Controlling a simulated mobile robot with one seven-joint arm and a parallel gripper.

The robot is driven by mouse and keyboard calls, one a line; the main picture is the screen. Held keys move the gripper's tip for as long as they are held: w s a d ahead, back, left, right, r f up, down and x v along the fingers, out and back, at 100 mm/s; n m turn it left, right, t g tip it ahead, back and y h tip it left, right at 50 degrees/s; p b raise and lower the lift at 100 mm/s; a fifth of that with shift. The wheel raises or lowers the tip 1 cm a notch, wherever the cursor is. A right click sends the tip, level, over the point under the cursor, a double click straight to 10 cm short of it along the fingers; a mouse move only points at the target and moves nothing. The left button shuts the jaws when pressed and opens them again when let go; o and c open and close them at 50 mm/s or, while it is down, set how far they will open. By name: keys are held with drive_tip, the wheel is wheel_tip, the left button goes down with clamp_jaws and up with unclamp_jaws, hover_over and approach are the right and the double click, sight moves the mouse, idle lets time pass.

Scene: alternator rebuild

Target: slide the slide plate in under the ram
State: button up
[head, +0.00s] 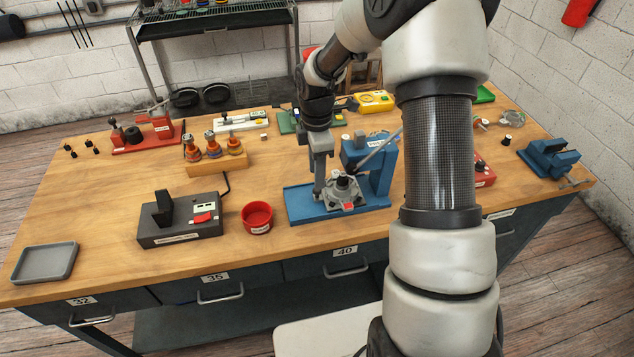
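A blue press (379,177) stands on the workbench at the middle right, with a blue head, a lever and a long blue base (303,207). The ram under the head is too small and too covered to make out. A grey metal piece (337,202) with a red tab (349,206) sits on the base, left of the press column; it looks like the slide plate with a part on it. A dark round piece with a pale top stands at its middle. My gripper (320,194) points down at the left edge of the grey piece. Its finger gap is not visible, and I cannot tell whether it touches.
A red cup (257,217) and a black tester (180,221) stand left of the press. A wooden block (217,163) with several orange-brown parts is behind them. A grey tray (45,263) lies front left. A blue vise (549,156) is far right. My arm hides the bench right of the press.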

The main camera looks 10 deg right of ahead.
drive_tip(key=shift+f, duration=2.4)
clamp_jaws()
